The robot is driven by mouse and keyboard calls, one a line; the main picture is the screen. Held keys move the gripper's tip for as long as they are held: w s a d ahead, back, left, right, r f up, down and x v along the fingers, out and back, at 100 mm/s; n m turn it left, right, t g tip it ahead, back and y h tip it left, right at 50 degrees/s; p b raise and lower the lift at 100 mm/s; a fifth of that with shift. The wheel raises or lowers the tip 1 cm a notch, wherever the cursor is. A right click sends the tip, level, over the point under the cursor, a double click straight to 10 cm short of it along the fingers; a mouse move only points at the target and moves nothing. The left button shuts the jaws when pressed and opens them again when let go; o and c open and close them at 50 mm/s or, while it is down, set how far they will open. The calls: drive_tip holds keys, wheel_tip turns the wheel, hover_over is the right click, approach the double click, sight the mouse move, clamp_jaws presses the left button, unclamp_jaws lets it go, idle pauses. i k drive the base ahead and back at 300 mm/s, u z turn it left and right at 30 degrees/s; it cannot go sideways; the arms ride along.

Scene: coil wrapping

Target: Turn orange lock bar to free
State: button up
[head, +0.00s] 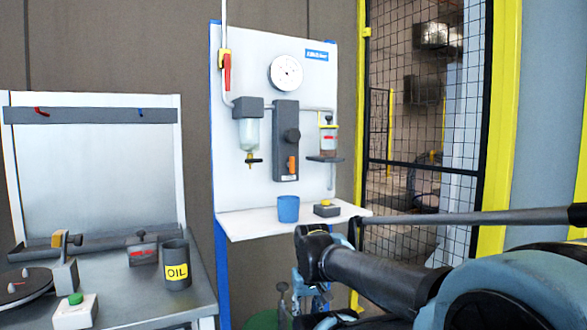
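The orange lock bar (292,165) is a small upright bar low on the dark regulator block (286,120). It stands roughly vertical, with a small pale label just below it. A round black knob (291,136) sits above it on the same block. The block is mounted on the white wall panel (236,185), below a round white gauge (286,73). My arm reaches in from the lower right and bends down below the panel's shelf. I cannot make out my gripper's fingers. Nothing touches the lock bar.
Filter bowls flank the block. A red valve handle (227,72) is upper left. A bench with an oil can (176,264) stands left; a mesh fence (420,165) is right.

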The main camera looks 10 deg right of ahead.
sight(291, 164)
drive_tip(key=z, duration=0.3)
drive_tip(key=k, duration=0.85)
drive_tip(key=u, duration=0.2)
